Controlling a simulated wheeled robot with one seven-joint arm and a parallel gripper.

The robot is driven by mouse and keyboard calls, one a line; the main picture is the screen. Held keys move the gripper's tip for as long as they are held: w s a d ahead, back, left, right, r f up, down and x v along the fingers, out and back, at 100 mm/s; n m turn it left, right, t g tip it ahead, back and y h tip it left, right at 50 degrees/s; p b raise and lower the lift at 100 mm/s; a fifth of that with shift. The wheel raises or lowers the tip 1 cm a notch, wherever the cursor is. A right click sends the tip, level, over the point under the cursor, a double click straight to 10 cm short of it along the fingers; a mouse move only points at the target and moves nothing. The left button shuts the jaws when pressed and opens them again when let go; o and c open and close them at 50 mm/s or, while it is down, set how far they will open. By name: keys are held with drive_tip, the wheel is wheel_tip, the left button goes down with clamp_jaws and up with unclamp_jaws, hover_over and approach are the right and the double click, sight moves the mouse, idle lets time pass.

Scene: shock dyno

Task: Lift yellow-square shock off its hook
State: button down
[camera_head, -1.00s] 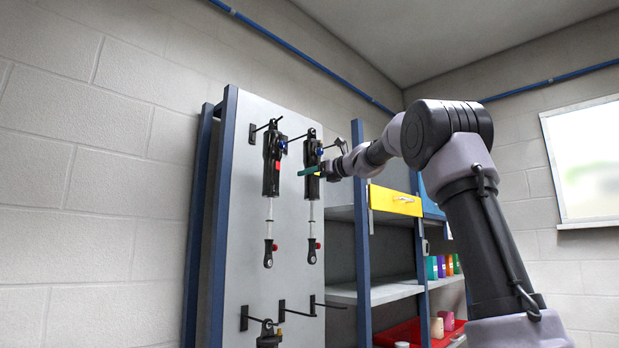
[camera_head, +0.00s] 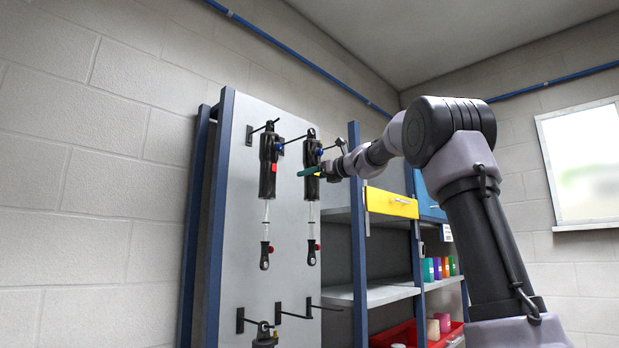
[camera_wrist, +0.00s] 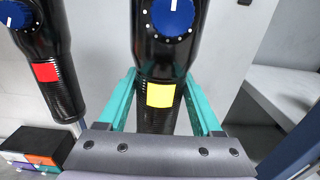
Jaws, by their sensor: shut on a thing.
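The yellow-square shock (camera_wrist: 160,95) is a black cylinder with a blue dial above its yellow square, seen in the wrist view between my teal fingers. In the head view the same shock (camera_head: 312,157) hangs upright, its top eye at the end of a hook (camera_head: 297,139) on the grey panel. My gripper (camera_head: 310,171) is shut on its body below the dial. The wrist view shows the fingers (camera_wrist: 163,110) on either side of the body. The shock's lower rod and end eye hang free below.
A red-square shock (camera_head: 268,165) hangs close by on the left, also in the wrist view (camera_wrist: 45,72). Empty hooks (camera_head: 293,313) and another shock (camera_head: 264,338) are lower on the panel. Shelving with a yellow drawer (camera_head: 391,203) stands to the right.

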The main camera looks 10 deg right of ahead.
drive_tip(key=shift+s+d+r, duration=0.1)
drive_tip(key=shift+s+r, duration=0.05)
drive_tip(key=shift+s+d, duration=0.35)
drive_tip(key=shift+s, duration=0.1)
drive_tip(key=shift+s+d, duration=0.3)
drive_tip(key=shift+s, duration=0.15)
idle(0.9)
drive_tip(key=shift+v, duration=2.35)
